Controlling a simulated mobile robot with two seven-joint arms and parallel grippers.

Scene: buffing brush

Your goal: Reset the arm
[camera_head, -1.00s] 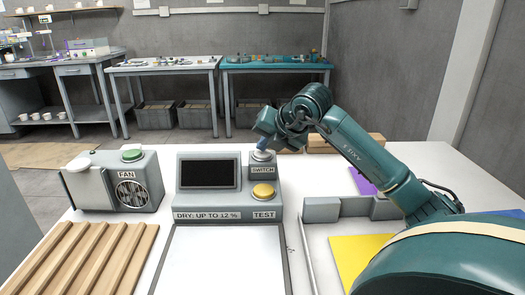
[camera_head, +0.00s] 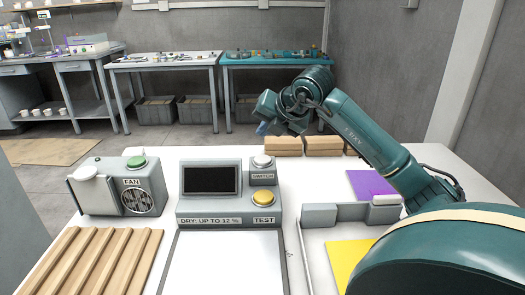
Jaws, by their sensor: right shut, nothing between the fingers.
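My right gripper (camera_head: 262,129) is shut and empty. It hangs in the air above and behind the tester's switch, apart from it. The right arm comes in from the right side. The grey tester (camera_head: 228,207) has a dark screen (camera_head: 211,180), a white switch button (camera_head: 262,161) and a yellow test button (camera_head: 263,197). Its label reads "DRY: UP TO 12 %". My left gripper is not in view.
A grey fan box (camera_head: 125,187) with a green button stands at the left. A ribbed wooden rack (camera_head: 95,262) lies at front left. Wooden blocks (camera_head: 284,146) lie at the back. A yellow sheet (camera_head: 350,258) and a purple sheet (camera_head: 374,184) lie at the right.

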